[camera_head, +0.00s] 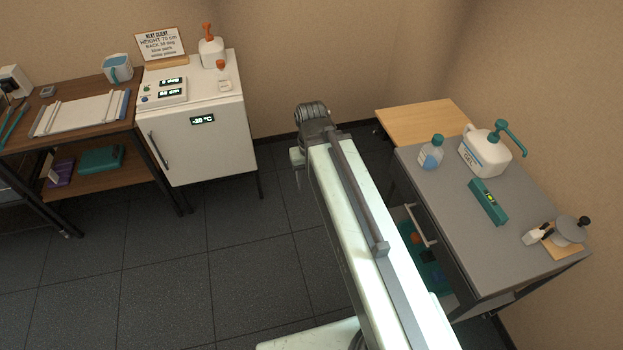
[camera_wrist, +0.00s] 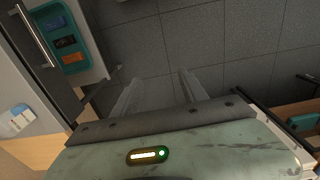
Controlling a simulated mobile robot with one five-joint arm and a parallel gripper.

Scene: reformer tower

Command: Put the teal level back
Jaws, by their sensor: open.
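The teal level (camera_head: 488,202), a short bar with a yellow-green vial, lies flat on the grey cabinet top (camera_head: 455,205), right of my arm in the head view. An open drawer (camera_head: 424,226) in the cabinet's front holds a teal insert (camera_head: 431,272). The insert also shows in the wrist view (camera_wrist: 64,40), with blue, orange and dark pieces in it. My gripper (camera_wrist: 157,88) is open and empty, its two pale fingers apart over the dark floor. The level is not visible in the wrist view. My arm hides part of the drawer in the head view.
A gel pump bottle (camera_head: 486,152), a small bottle (camera_head: 431,153) and a round grey-lidded item (camera_head: 569,231) stand on the cabinet. A wooden table (camera_head: 420,122) is behind it. A white fridge (camera_head: 205,130) and a brown shelf (camera_head: 75,125) stand left. Open floor lies between.

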